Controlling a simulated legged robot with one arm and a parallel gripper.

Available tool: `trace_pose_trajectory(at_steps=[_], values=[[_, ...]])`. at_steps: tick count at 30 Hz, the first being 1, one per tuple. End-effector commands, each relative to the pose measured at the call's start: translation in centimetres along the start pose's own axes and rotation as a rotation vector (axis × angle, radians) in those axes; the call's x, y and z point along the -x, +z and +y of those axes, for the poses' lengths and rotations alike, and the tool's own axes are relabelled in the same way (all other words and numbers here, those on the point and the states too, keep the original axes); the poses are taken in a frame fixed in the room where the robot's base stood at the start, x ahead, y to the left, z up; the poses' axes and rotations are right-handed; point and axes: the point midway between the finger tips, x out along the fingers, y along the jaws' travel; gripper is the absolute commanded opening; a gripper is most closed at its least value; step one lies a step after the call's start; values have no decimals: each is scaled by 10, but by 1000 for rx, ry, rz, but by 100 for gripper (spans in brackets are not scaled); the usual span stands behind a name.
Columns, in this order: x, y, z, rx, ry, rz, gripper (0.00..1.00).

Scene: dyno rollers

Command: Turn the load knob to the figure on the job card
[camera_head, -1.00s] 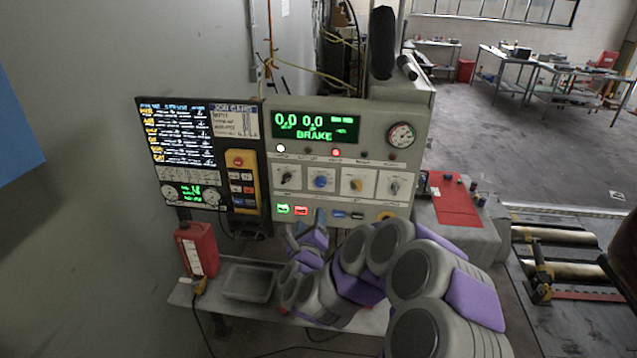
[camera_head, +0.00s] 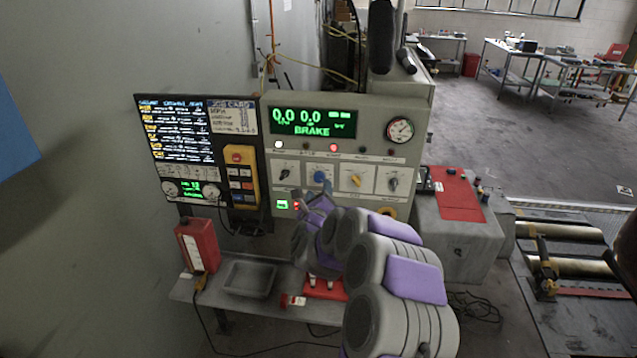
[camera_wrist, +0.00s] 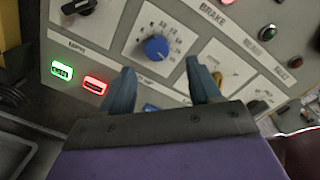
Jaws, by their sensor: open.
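A row of knobs sits on the grey console panel (camera_head: 412,150): a black knob (camera_head: 285,174), a blue knob (camera_head: 320,177), a yellow knob (camera_head: 356,181) and a grey knob (camera_head: 393,184). Their labels are too small to tell which is the load knob. The job card (camera_head: 233,117) is at the display's upper right; its figure is unreadable. My gripper (camera_wrist: 160,67) is open and empty. In the wrist view the blue knob (camera_wrist: 157,48) with its printed scale shows just beyond and between the fingertips, apart from them. In the head view my gripper covers the panel below that knob.
Lit green (camera_wrist: 62,70) and red (camera_wrist: 95,85) buttons lie below the knobs, close to my left finger. A yellow control box (camera_head: 240,175) is left of the console. A shelf below holds a grey tray (camera_head: 249,279) and a red container (camera_head: 198,246). Rollers (camera_head: 565,240) are at right.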

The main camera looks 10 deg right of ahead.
Motion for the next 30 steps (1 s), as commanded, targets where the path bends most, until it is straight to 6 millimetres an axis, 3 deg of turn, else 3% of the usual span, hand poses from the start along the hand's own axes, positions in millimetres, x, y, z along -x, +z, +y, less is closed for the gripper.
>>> trace_pose_trajectory(at_steps=[6, 15, 27, 30], values=[[-27, 5, 4, 7, -2, -6, 62], [-52, 5, 2, 4, -3, -5, 62], [-57, 4, 2, 3, -1, -4, 62], [-56, 5, 3, 4, -1, -5, 54]])
